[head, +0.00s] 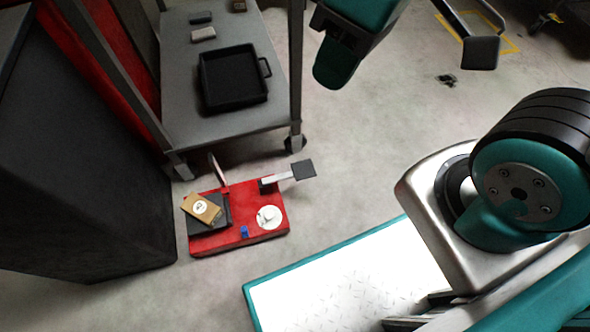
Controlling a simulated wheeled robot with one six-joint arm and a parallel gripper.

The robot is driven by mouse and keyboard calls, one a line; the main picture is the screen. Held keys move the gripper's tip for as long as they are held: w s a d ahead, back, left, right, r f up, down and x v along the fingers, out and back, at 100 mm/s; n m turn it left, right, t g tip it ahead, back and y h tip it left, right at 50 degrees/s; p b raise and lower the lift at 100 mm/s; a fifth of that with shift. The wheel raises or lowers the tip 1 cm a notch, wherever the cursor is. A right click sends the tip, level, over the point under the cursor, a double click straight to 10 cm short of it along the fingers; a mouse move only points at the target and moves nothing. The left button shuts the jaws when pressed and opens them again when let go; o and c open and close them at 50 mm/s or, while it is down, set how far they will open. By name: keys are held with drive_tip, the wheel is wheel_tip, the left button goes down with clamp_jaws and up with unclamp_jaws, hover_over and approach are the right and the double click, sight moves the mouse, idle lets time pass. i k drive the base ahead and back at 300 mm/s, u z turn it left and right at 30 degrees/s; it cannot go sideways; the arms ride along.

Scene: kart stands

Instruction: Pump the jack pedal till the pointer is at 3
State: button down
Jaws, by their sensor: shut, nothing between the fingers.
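The jack is a low red base (240,238) on the floor, left of centre. Its pedal (303,170) is a dark square pad on a light bar, reaching out from the back right of the base. A round white dial (269,217) sits on its right part. A pointer shows on it, but its marks are too small to read. My gripper cannot be made out in this view. A large teal and black joint of my arm fills the right side.
A tan box (201,208) lies on a black block on the jack's left part. A grey cart (180,110) with a black tray (233,78) stands behind. A dark cabinet (85,160) stands at left. The floor (370,150) right of the pedal is clear.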

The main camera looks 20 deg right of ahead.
sight(301, 171)
drive_tip(key=z, duration=2.5)
drive_tip(key=k, duration=2)
drive_tip(key=u, duration=2.15)
